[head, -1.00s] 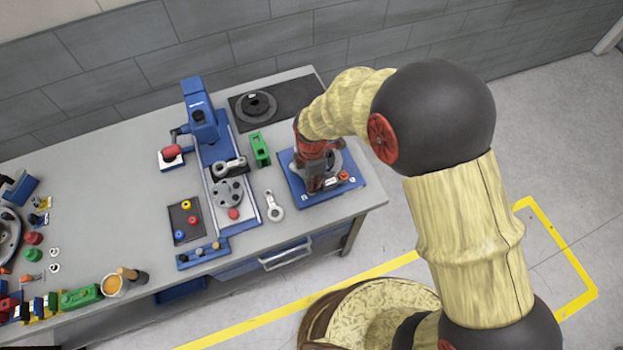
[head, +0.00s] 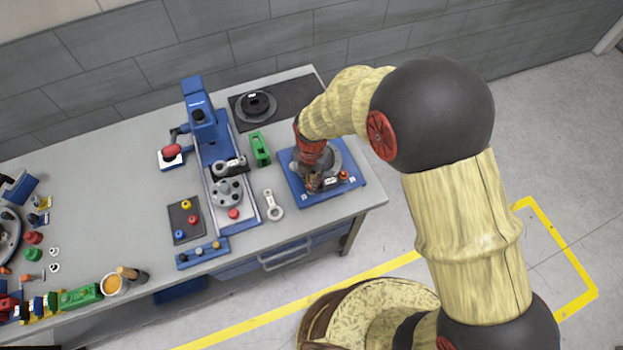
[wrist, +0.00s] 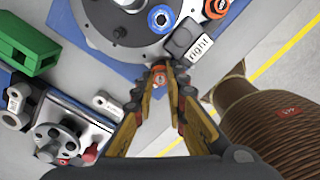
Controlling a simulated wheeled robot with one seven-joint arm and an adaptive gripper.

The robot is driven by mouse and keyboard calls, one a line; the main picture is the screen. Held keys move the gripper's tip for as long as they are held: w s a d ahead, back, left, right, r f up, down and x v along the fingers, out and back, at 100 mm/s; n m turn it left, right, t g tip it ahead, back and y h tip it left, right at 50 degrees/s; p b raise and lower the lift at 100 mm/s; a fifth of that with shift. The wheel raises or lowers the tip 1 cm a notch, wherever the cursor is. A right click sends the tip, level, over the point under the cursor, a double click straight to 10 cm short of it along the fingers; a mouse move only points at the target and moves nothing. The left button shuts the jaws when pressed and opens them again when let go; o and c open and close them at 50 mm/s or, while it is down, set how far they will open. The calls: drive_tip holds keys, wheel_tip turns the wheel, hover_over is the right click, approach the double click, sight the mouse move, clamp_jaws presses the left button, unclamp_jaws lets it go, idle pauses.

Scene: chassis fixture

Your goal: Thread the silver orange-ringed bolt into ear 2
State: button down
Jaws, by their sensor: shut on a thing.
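My gripper (wrist: 160,76) is shut on a small orange-ringed bolt (wrist: 160,83), whose end shows between the fingertips in the wrist view. The bolt's shaft is hidden. The round grey chassis part (wrist: 97,28) sits on a blue plate (head: 351,194). My fingertips are at the edge of this part, beside a blue-ringed piece (wrist: 161,18). I cannot tell which ear is ear 2, or whether the bolt touches it. In the head view my gripper (head: 313,184) is over the plate's near side, partly hiding the part.
A grey block marked "right" (wrist: 199,47) and another orange-ringed piece (wrist: 216,8) are close to my fingertips. A green block (head: 260,149), a silver link (head: 273,205) and a blue press (head: 203,120) stand to the left. The bench's right edge is near.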

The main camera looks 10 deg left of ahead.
drive_tip(key=shift+s+d+f+n, duration=0.1)
drive_tip(key=shift+f+n, duration=0.05)
drive_tip(key=shift+n, duration=0.4)
drive_tip(key=shift+s+f+n, duration=0.1)
drive_tip(key=shift+n, duration=0.45)
